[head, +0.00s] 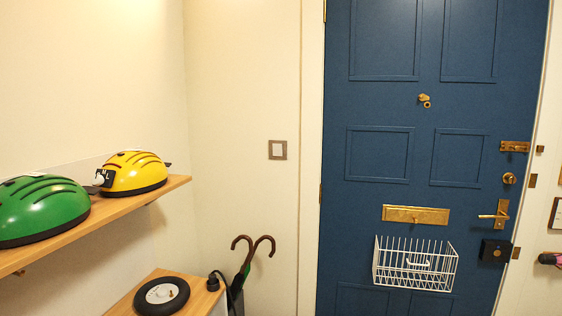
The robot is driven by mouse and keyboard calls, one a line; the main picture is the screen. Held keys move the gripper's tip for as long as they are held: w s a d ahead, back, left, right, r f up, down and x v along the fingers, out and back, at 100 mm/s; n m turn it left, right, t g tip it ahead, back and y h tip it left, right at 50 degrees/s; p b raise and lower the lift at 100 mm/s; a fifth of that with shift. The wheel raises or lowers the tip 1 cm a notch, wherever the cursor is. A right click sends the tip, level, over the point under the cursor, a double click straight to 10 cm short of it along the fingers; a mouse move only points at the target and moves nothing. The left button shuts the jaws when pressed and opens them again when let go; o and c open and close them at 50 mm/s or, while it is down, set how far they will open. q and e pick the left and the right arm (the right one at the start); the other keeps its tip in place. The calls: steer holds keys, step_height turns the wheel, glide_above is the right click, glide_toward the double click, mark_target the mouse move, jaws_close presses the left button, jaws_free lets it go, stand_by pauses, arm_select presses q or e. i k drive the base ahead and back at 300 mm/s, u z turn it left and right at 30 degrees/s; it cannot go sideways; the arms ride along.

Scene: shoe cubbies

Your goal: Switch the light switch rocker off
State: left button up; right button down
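The light switch (277,150) is on the cream wall, left of the blue door. It has a brown-grey square frame around a pale rocker. Which way the rocker is tipped is too small to tell. Neither of my grippers shows in the head view, so their state and their distance from the switch are hidden.
A blue door (420,130) fills the right, with a white wire basket (414,264) on it. A wooden shelf (110,220) at left holds green and yellow helmets. Below are a low wooden top (201,297) and umbrellas (245,262). Wall around the switch is clear.

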mark_target(276, 148)
steer(key=z, duration=0.7)
steer(key=i, duration=2.2)
steer(key=u, duration=0.15)
